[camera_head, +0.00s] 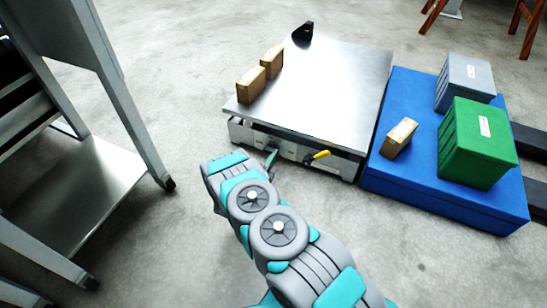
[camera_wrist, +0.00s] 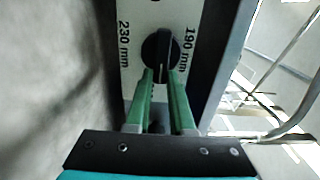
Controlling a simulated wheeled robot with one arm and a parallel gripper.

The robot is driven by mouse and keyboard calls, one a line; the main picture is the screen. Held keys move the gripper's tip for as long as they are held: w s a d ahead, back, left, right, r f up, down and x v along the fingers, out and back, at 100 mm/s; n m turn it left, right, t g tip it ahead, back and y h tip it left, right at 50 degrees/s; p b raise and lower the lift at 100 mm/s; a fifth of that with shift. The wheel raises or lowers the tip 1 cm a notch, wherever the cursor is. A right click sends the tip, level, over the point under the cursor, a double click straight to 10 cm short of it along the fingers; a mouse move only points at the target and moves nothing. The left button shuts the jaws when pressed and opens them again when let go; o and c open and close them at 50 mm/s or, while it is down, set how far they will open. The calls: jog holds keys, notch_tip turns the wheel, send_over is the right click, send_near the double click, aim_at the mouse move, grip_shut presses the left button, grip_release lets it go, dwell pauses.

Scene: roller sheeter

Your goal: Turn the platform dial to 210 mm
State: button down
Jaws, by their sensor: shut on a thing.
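The platform dial (camera_wrist: 160,48) is a black round knob on a pale panel in the wrist view. A thin pale line shows on its lower part, close to the fingertips. The printed label 230 mm (camera_wrist: 124,45) is left of it and 190 mm (camera_wrist: 188,45) right of it. No 210 mm label is visible. My gripper (camera_wrist: 161,78) has its two green fingers on either side of the knob's lower part, shut on it. In the head view my gripper (camera_head: 271,158) is at the front of the steel-topped platform (camera_head: 325,95); the dial cannot be made out there.
A yellow-handled lever (camera_head: 319,155) sticks out right of my gripper. A blue base (camera_head: 440,190) with a green box (camera_head: 478,145) and grey box (camera_head: 464,82) stands right. A metal frame (camera_head: 115,80) stands left.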

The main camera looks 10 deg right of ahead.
jog(key=shift+d, duration=0.1)
jog(key=c, duration=0.8)
grip_release()
jog(key=v, duration=0.8)
jog(key=shift+w+p, duration=0.1)
jog(key=shift+p, duration=0.2)
